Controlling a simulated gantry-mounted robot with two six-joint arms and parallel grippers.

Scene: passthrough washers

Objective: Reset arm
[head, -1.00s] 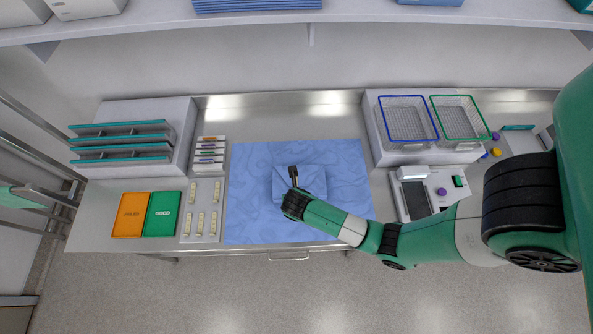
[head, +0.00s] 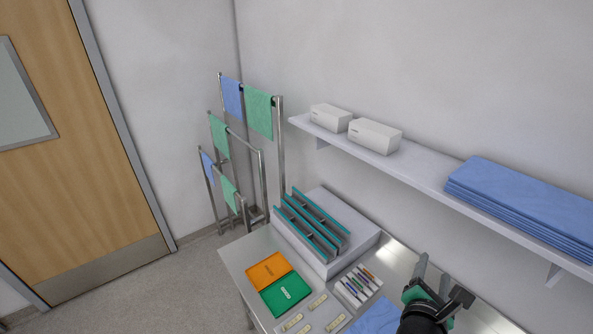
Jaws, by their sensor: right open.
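My right gripper (head: 440,278) shows at the lower right of the head view, dark with green parts. Its two fingers are spread open with nothing between them. It is above the steel table (head: 398,262), to the right of the rack of small labelled strips (head: 358,285). A blue mat (head: 376,318) shows only in part at the bottom edge, beside the gripper. My left gripper is not in view.
An orange tray (head: 268,270) and a green tray (head: 286,294) lie at the table's left. A teal-edged rack (head: 312,225) stands on a raised block behind them. Above, a wall shelf (head: 400,172) holds white boxes (head: 374,136) and folded blue cloths (head: 520,205). Towel rails (head: 281,150) stand left.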

